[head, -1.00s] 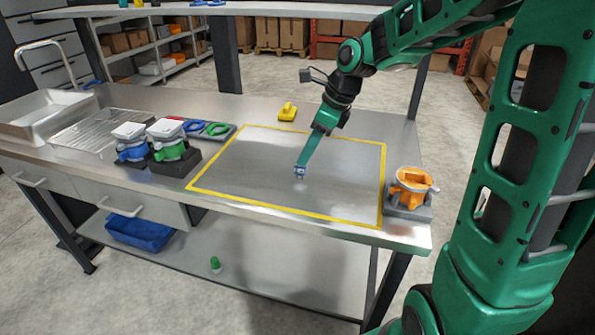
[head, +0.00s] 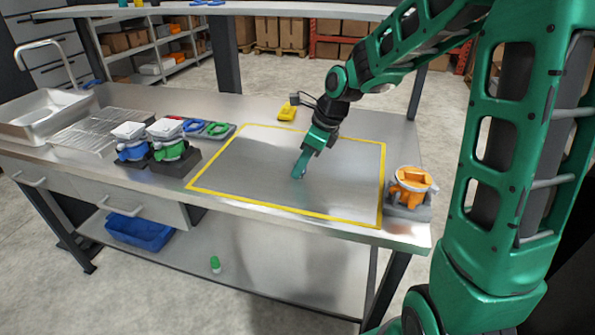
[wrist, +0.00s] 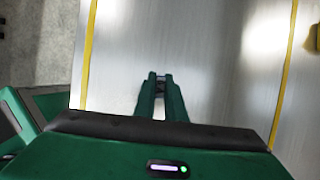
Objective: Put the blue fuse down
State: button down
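My gripper (head: 298,174) points down over the yellow-outlined area (head: 240,165) of the steel bench, its tips close to the surface. In the wrist view the two fingers of my gripper (wrist: 160,76) are close together, with a narrow gap. A small dark-grey and pale piece, seemingly the blue fuse (wrist: 160,86), sits between the tips. Its blue colour does not show clearly there, and the fingers hide most of it. I cannot tell whether it touches the bench.
Blue-bodied (head: 130,148) and green-bodied (head: 172,150) dispensers stand at left, beside a tray with blue and green rings (head: 216,129). An orange dispenser (head: 411,186) stands at the right end. A yellow object (head: 287,111) lies behind the outlined area, which is otherwise clear.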

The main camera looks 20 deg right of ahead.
dwell(0.3)
jog(key=shift+r, duration=0.45)
jog(key=r, duration=0.3)
jog(key=shift+s+a+r, duration=0.2)
jog(key=shift+a+r, duration=0.1)
jog(key=shift+r, duration=0.1)
jog(key=s+a+r, duration=0.6)
jog(key=s+a, duration=0.1)
jog(key=a, duration=0.1)
jog(key=shift+a+r, duration=0.15)
jog(key=shift+s, duration=0.1)
